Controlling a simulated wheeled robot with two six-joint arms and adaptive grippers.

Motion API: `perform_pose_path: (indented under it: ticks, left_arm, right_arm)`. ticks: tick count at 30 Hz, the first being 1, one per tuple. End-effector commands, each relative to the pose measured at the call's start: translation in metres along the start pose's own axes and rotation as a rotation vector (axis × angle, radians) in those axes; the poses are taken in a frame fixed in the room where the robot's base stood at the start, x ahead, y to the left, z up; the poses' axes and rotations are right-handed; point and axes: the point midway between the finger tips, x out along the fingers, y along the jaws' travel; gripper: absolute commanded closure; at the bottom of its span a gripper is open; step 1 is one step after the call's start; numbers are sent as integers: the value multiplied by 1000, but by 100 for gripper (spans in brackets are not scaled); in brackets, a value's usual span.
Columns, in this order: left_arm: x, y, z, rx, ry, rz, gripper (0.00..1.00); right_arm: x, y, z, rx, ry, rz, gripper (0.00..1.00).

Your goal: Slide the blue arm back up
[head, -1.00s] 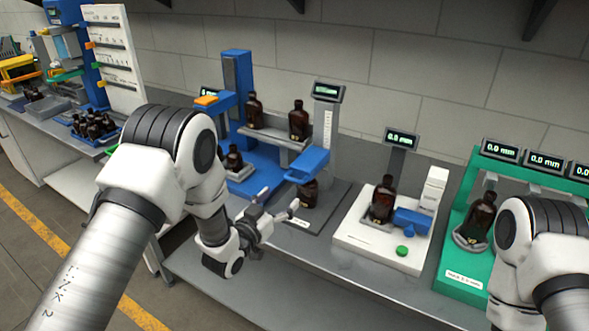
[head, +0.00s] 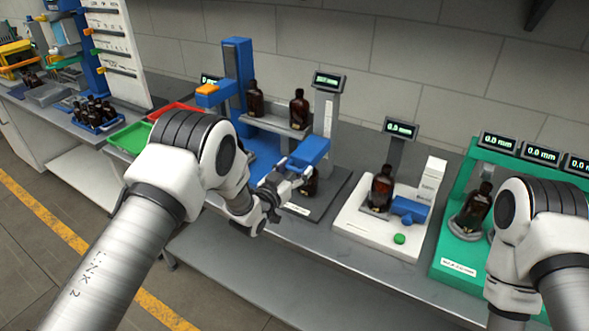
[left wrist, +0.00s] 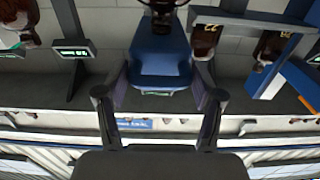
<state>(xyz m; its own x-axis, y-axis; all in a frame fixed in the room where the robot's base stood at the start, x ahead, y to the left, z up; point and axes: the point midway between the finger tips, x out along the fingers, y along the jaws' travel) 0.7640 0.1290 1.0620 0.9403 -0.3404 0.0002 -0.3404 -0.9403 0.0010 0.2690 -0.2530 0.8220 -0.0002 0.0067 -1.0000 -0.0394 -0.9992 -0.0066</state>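The blue arm (head: 310,151) sticks out from the grey post (head: 327,115) of a height gauge with a small display on top. An amber bottle (head: 311,187) stands below the blue arm, partly hidden by it and my gripper. My left gripper (head: 284,172) is at the near end of the blue arm. In the left wrist view the blue arm (left wrist: 160,58) lies between the spread fingers (left wrist: 160,82). The fingers look open, one on each side; whether they touch it I cannot tell. My right gripper is out of view.
Left of the gauge, a blue stand (head: 238,75) and a grey shelf (head: 272,124) with two amber bottles are close by. A white scale (head: 350,222) with a bottle and a green gauge stand (head: 450,250) are to the right. Trays (head: 130,138) lie at the left.

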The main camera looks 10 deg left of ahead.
Motion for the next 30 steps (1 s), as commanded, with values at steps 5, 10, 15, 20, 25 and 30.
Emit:
perform_pose_path:
  ticks: [5, 10, 15, 20, 25, 30]
  left_arm:
    - [0, 1, -8, 1, 1, 2, 95]
    - [1, 1, -44, 2, 4, 2, 95]
    - [0, 1, -67, 2, 3, 2, 95]
    - [1, 1, -70, 2, 5, 2, 95]
    - [1, 0, -71, 2, 8, 2, 26]
    - [0, 0, -70, 1, 5, 1, 22]
  right_arm:
    - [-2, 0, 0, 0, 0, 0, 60]
    - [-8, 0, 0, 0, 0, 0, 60]
    - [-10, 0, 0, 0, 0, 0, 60]
    - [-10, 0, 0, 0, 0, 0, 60]
    - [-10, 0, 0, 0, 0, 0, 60]
    - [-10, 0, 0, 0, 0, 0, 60]
